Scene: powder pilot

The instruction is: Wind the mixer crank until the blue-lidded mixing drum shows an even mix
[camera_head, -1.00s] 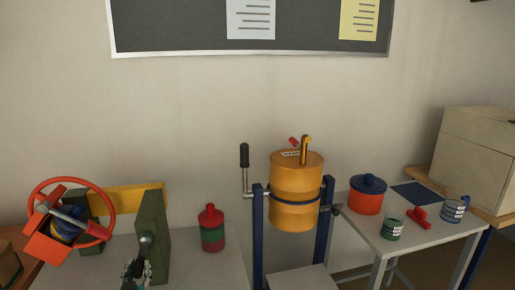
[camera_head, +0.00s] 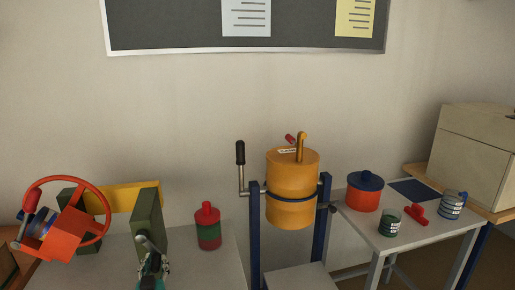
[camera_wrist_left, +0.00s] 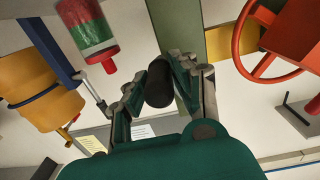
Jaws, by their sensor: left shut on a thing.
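The mixer stands at the left. It has a red wheel (camera_head: 106,200), green posts (camera_head: 149,220), a yellow bar (camera_head: 124,197) and a tilted orange drum body (camera_head: 65,238) with a blue end (camera_head: 40,223). The contents of the drum are not visible. The crank (camera_head: 146,241) is on the near green post. Its dark handle (camera_wrist_left: 158,85) lies between the fingers in the left wrist view. My left gripper (camera_head: 153,268) is shut on this handle. The red wheel also shows in the left wrist view (camera_wrist_left: 244,62). My right gripper is not in view.
A red canister with a green band (camera_head: 208,227) stands right of the mixer. A yellow drum (camera_head: 292,175) hangs in a blue frame with its own black-handled crank (camera_head: 240,153). The right table (camera_head: 400,240) holds a blue-lidded orange pot (camera_head: 363,197), cups and a red item (camera_head: 417,211).

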